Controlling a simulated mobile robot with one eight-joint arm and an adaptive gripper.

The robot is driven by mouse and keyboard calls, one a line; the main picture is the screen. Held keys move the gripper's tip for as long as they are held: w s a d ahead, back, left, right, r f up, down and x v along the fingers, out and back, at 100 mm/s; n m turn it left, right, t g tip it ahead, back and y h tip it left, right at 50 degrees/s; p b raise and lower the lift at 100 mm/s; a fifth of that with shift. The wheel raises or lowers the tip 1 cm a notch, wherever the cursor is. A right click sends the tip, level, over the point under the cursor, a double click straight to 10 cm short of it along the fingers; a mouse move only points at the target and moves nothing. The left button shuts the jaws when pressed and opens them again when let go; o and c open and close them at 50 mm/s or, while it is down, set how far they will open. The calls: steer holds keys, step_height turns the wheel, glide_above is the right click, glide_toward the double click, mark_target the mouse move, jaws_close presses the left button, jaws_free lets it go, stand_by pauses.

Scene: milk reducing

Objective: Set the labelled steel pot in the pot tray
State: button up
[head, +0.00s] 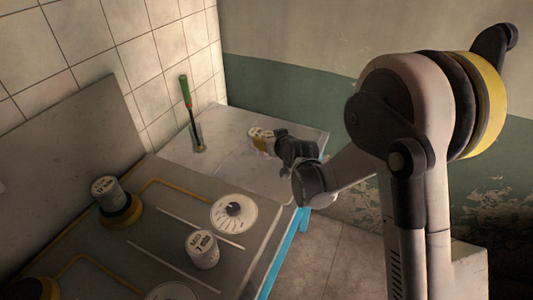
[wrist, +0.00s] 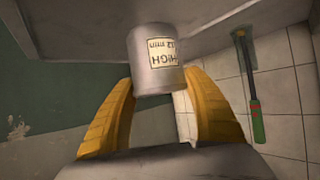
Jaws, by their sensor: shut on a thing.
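A steel pot (wrist: 157,62) with a cream label reading "HIGH 12 min" is between the yellow fingers of my gripper (wrist: 160,84), upside down in the wrist view. My gripper is shut on it. In the head view my gripper (head: 262,139) is over the pale counter (head: 225,160) at the back; the pot is small and mostly hidden by the fingers there. I cannot clearly make out a pot tray. A second pot (head: 203,250), labelled "7 min", stands at the stove front. A third labelled pot (head: 106,191) is on the left burner (head: 119,216).
A green-handled tool (head: 186,98) stands upright on the counter, left of my gripper; the wrist view shows it too (wrist: 257,120). The stove has a round dial (head: 233,212) and thin rails. A tiled wall (head: 120,45) bounds the left. Counter left of my gripper is partly clear.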

steer(key=shift+a+f, duration=0.4)
steer(key=shift+a, duration=0.1)
step_height(320, 180, down, 4)
steer(key=shift+r+b, duration=0.1)
steer(key=shift+b, duration=1.15)
steer(key=shift+r, duration=0.1)
steer(key=o, duration=1.4)
steer(key=shift+c, duration=0.2)
